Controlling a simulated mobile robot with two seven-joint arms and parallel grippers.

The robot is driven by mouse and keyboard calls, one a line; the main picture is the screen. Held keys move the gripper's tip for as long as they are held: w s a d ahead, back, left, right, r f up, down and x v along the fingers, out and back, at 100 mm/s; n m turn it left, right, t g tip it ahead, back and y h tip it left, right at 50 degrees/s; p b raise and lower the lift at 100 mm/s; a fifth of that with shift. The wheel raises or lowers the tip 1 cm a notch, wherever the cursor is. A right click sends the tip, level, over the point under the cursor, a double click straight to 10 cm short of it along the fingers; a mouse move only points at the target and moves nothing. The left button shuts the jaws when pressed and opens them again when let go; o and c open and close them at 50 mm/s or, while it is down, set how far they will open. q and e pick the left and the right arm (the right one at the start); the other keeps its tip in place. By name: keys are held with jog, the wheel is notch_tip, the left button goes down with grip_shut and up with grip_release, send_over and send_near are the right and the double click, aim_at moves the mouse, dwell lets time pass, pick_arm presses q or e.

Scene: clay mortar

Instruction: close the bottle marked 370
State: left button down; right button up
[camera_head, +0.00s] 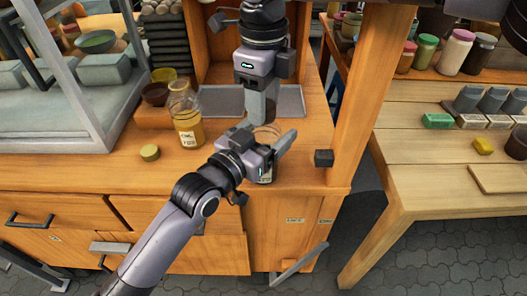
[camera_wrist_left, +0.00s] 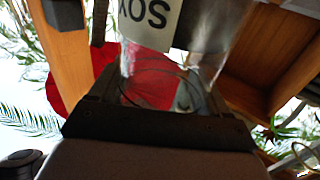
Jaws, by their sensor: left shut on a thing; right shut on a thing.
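My left gripper (camera_head: 268,143) is shut on a clear glass bottle (camera_head: 265,178) at the counter's front. Its label shows low, under my gripper, too small to read. In the left wrist view the glass bottle (camera_wrist_left: 190,65) fills the space between the fingers, its white label (camera_wrist_left: 150,20) cut off and upside down. My right gripper (camera_head: 262,112) points down from above, just over the bottle's top. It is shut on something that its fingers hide. A second bottle (camera_head: 187,118), with amber contents and a white label, stands to the left.
A grey tray (camera_head: 215,98) lies behind the grippers. Brown and yellow bowls (camera_head: 163,75) stand behind the second bottle. A grey-framed case (camera_head: 60,140) stands left.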

jog(key=o, duration=1.3)
jog(key=shift+c, duration=0.2)
notch_tip(320, 180, up, 12)
pick_arm(q)
grip_release()
jog(key=shift+s, duration=0.1)
jog(key=v, duration=0.7)
